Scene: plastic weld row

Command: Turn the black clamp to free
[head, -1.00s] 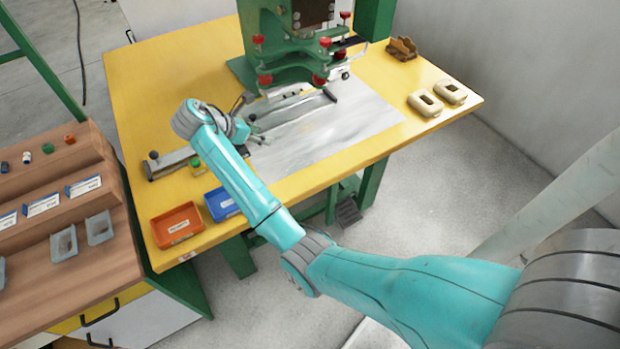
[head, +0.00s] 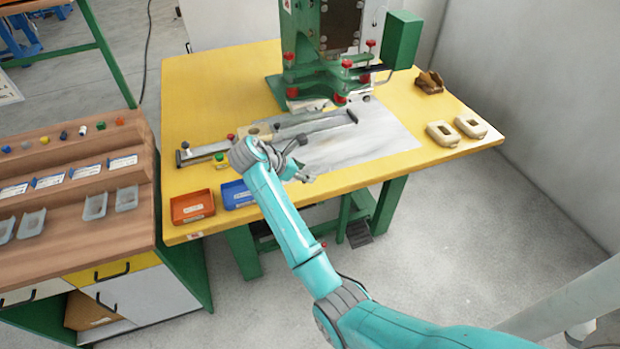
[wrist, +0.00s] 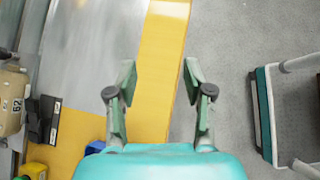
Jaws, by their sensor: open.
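My gripper (wrist: 160,80) is open and empty in the wrist view, with its two fingers apart over the table's front edge. In the head view my gripper (head: 301,160) is over the near part of the grey sheet. A black piece that looks like the clamp (wrist: 42,118) lies at the left of the wrist view, beside a beige block marked 62 (wrist: 12,103). The gripper is well to its right and not touching it. In the head view the beige block (head: 259,130) sits at the metal rail (head: 315,124); my wrist partly covers this area, and I cannot make out the clamp's setting.
A green press (head: 330,60) with red knobs stands at the back of the yellow table (head: 215,85). An orange bin (head: 192,206) and a blue bin (head: 237,194) are at the front left. Two beige parts (head: 441,133) lie at the right. A wooden rack (head: 75,225) adjoins on the left.

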